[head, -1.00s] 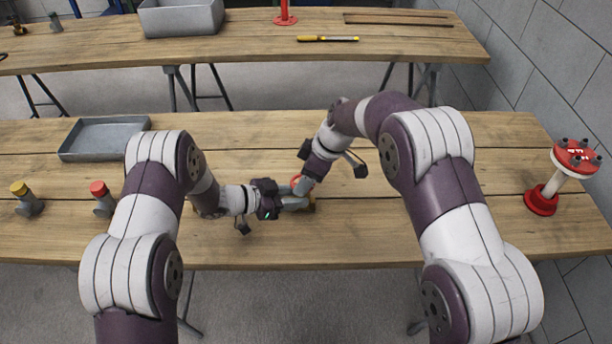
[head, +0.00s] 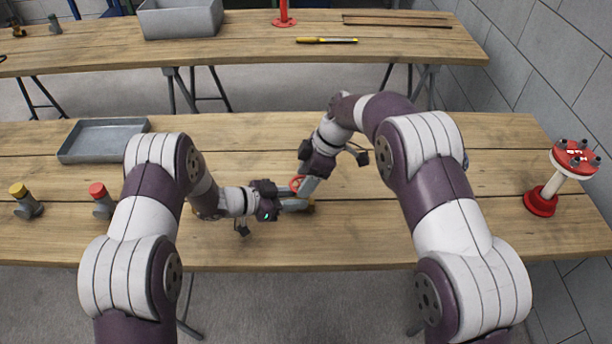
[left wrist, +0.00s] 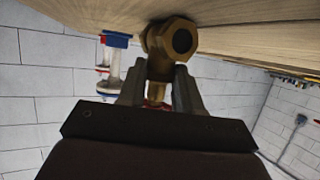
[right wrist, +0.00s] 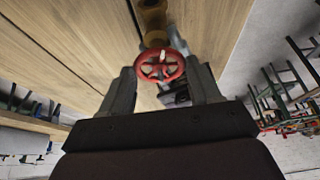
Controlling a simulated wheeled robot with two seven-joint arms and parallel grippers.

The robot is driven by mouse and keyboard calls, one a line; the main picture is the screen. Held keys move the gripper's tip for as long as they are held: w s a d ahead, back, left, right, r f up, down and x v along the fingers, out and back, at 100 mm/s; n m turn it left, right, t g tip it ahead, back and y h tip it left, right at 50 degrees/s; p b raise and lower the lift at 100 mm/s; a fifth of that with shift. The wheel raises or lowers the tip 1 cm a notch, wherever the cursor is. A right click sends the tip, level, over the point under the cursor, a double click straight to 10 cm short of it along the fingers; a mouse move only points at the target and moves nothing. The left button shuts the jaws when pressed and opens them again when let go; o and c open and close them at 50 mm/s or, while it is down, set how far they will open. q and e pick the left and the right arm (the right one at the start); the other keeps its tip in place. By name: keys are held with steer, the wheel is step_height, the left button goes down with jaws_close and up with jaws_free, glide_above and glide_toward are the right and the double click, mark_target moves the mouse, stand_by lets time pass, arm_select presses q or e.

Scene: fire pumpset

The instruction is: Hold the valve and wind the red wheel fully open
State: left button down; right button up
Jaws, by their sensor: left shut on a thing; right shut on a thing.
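The brass valve (left wrist: 168,45) sits between the fingers of my left gripper (left wrist: 158,85), which is shut on its body. In the head view only a bit of the valve (head: 311,208) shows at the fingertips, low over the table. The red wheel (right wrist: 160,67) shows in the right wrist view between the fingers of my right gripper (right wrist: 163,88), which is shut on it from above. In the head view the red wheel (head: 296,183) is partly hidden by the right gripper. How far the wheel is turned cannot be told.
A grey tray (head: 104,157) lies at the back left of the wooden table. A yellow-capped fitting (head: 27,202) and a red-capped fitting (head: 101,200) stand at the left. A white post with red flanges (head: 553,188) stands far right. The table between my right arm and that post is clear.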

steer(key=shift+d, duration=0.15)
steer(key=o, duration=0.8)
